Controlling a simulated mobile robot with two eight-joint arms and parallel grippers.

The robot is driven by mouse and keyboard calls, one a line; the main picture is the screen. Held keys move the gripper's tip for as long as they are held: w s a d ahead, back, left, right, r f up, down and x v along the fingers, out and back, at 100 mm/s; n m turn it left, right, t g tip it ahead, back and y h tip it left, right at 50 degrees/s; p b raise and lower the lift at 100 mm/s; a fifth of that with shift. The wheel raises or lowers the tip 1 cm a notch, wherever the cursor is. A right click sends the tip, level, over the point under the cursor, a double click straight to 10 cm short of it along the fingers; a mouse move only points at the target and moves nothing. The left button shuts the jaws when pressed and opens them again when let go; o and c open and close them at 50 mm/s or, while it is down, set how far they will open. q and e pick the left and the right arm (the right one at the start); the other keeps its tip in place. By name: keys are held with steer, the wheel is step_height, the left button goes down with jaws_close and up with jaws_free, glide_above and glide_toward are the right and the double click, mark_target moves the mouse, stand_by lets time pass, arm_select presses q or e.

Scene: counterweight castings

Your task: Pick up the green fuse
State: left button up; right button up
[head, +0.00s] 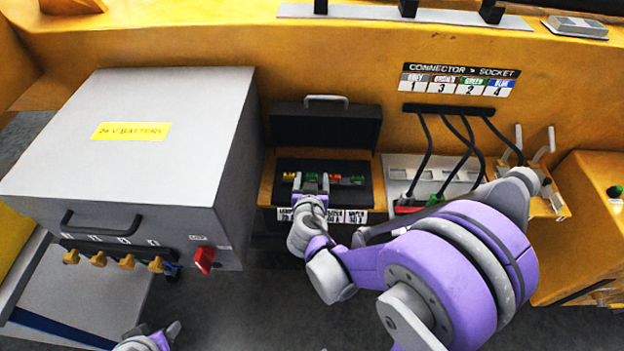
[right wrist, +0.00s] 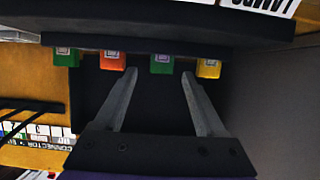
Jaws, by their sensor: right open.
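Two green fuses sit in a row in the open black fuse box (head: 290,196). One green fuse (head: 312,177) is left of centre; it also shows in the right wrist view (right wrist: 162,63). The other green fuse (head: 357,180) is at the row's right end and shows at the left in the wrist view (right wrist: 66,57). My right gripper (head: 311,182) is open and empty at the box. In the wrist view its fingertips (right wrist: 158,74) lie either side of the first green fuse, apart from it. Part of my left gripper (head: 168,335) shows at the bottom edge; its jaws are unclear.
An orange fuse (right wrist: 112,60) and a yellow fuse (right wrist: 209,68) flank that green fuse closely. The raised black lid (head: 325,125) stands behind. A grey battery box (head: 130,150) is at left. Black cables (head: 465,150) hang over a connector panel at right.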

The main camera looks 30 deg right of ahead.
mark_target(312, 175)
steer(key=shift+f+x, duration=0.15)
steer(key=shift+x, duration=1.35)
steer(key=shift+f+x, duration=0.15)
steer(key=shift+x, duration=1.4)
steer(key=shift+a, duration=0.15)
steer(key=shift+s+r, duration=0.1)
steer(key=shift+c, duration=0.3)
jaws_close()
